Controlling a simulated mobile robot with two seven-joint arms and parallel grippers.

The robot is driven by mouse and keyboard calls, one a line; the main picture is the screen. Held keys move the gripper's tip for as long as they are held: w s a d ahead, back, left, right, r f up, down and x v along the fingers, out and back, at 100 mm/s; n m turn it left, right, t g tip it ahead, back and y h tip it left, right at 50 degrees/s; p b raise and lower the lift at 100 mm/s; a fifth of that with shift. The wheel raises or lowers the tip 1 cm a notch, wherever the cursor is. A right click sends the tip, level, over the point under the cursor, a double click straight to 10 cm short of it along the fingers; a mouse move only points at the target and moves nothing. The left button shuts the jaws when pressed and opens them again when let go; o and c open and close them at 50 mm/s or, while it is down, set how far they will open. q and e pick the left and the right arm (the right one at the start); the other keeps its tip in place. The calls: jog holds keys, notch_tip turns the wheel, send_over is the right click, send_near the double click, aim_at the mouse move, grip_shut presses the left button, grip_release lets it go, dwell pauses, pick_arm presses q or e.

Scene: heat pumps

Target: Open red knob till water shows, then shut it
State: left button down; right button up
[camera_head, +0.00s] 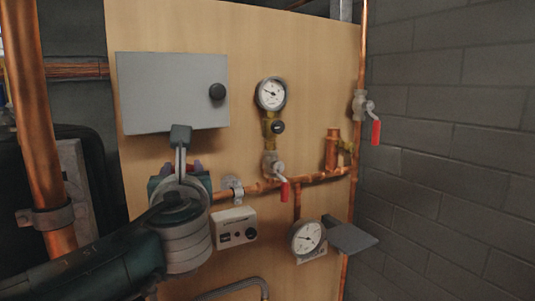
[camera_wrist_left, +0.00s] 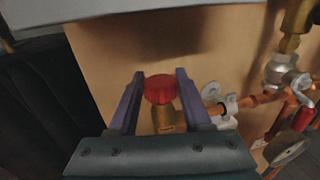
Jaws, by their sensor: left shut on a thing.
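The red knob (camera_wrist_left: 160,88) is round and sits on a brass valve body (camera_wrist_left: 167,118) at the left end of the copper pipe, in front of the wooden board. My left gripper (camera_wrist_left: 160,77) has its two purple fingers on either side of the knob and is shut on it. In the head view my left gripper (camera_head: 181,168) covers the knob and valve, so they are hidden there. The valve's outlet is hidden, and I cannot tell whether water shows. My right gripper is in neither view.
A grey box (camera_head: 165,90) hangs above my left gripper. To the right are a pressure gauge (camera_head: 271,94), a red-handled valve (camera_head: 284,190), a lower gauge (camera_head: 307,237) and a white control box (camera_head: 236,226). A thick copper pipe (camera_head: 35,110) stands at the left.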

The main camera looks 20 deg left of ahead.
pick_arm(q)
jog(key=shift+h, duration=0.3)
jog(key=shift+c, duration=1.7)
grip_release()
jog(key=b+v, duration=0.2)
jog(key=v, duration=0.8)
jog(key=shift+b, duration=0.35)
jog(key=shift+f, duration=0.15)
